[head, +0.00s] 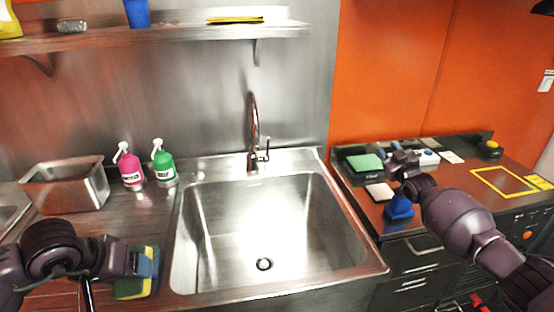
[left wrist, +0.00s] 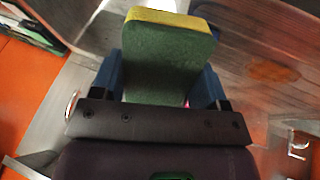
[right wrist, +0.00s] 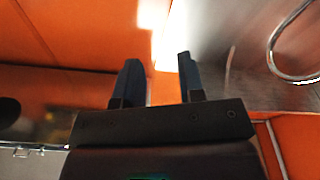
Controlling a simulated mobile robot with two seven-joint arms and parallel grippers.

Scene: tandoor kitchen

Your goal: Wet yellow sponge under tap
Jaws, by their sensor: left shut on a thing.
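The yellow sponge (head: 133,287) with a green scouring side is in my left gripper (head: 150,270), at the left of the sink. In the left wrist view the sponge (left wrist: 168,55) stands between the blue fingers, green face toward the camera. The metal tap (head: 253,128) rises behind the sink (head: 225,232), its lever on the right side. No water shows from it. My right gripper (head: 398,152) is over the right counter. In the right wrist view its fingers (right wrist: 158,70) are apart with nothing between them.
A shelf (head: 170,36) runs above. The basin is empty.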

